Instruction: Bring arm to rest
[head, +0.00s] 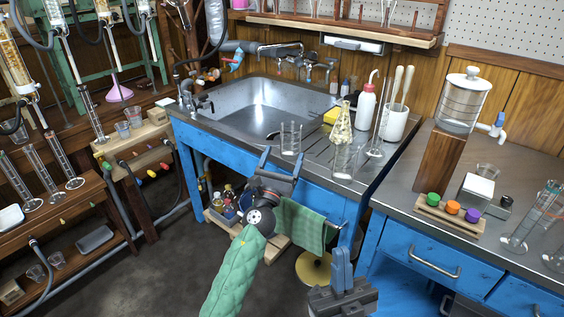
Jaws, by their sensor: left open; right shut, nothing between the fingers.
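My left gripper (281,157) is at the front edge of the blue sink bench, at the end of the arm in a green quilted sleeve (236,270). Its two fingers stand apart and point toward the sink, with nothing between them. A glass beaker (291,138) stands on the sink's front rim just beyond the fingertips, apart from them as far as I can tell. My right gripper (342,262) is at the bottom centre, in front of the benches. Its fingers are together and empty, pointing up in the picture. Most of the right arm is out of view.
The steel sink (262,108) has a drainboard with glassware and a white wash bottle (365,106). A green towel (302,225) hangs at the bench front. Glass cylinders line the left shelves. The floor (150,270) at lower left is clear.

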